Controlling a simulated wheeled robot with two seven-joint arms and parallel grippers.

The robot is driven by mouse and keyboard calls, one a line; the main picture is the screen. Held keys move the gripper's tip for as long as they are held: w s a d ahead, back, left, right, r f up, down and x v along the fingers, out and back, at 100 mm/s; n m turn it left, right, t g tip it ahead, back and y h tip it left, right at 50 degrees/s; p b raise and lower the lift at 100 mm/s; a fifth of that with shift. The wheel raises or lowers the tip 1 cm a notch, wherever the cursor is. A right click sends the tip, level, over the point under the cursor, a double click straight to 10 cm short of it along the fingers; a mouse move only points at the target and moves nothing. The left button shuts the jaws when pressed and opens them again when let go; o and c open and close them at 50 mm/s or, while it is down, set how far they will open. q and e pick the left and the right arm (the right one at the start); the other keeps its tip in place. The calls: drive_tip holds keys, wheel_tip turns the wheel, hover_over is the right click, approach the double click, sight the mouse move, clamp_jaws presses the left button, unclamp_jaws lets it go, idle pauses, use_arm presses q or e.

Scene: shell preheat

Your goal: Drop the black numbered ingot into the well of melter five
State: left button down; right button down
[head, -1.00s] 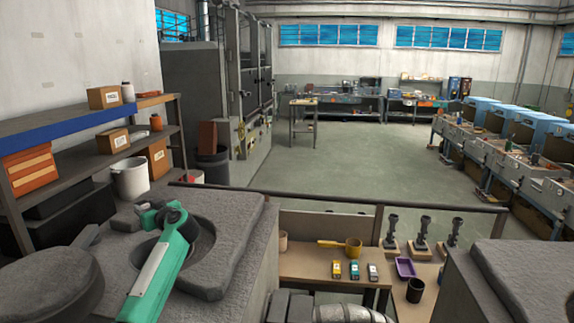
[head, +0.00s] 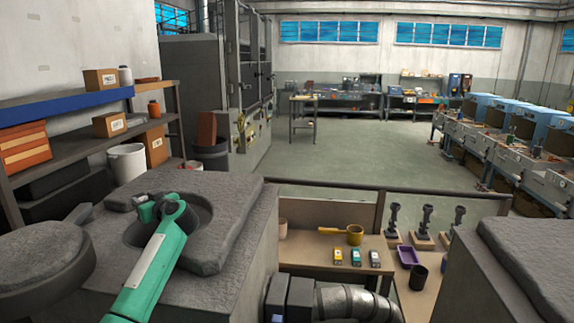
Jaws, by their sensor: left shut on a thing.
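My left gripper (head: 158,208), green with a pale panel on its arm, reaches in from the lower left. It is over the round dark well (head: 198,226) of a grey stone-like melter (head: 228,215), near the well's far left side. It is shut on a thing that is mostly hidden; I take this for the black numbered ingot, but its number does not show. No number shows on the melter, so I cannot tell that it is melter five. My right gripper is not in view.
A round grey lid (head: 40,268) sits left of the well. A second grey block (head: 525,265) stands at lower right. A dark rail crosses behind.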

use_arm(q)
drive_tip(key=shift+r, duration=0.2)
drive_tip(key=c, duration=0.9)
unclamp_jaws()
drive_tip(key=shift+s, duration=0.1)
drive_tip(key=shift+o, duration=0.2)
drive_tip(key=shift+f, duration=0.15)
drive_tip(key=shift+d, duration=0.15)
drive_tip(key=shift+s+d, duration=0.15)
drive_tip(key=shift+d, duration=0.1)
drive_tip(key=b+v, duration=0.4)
drive_tip(key=v, duration=0.9)
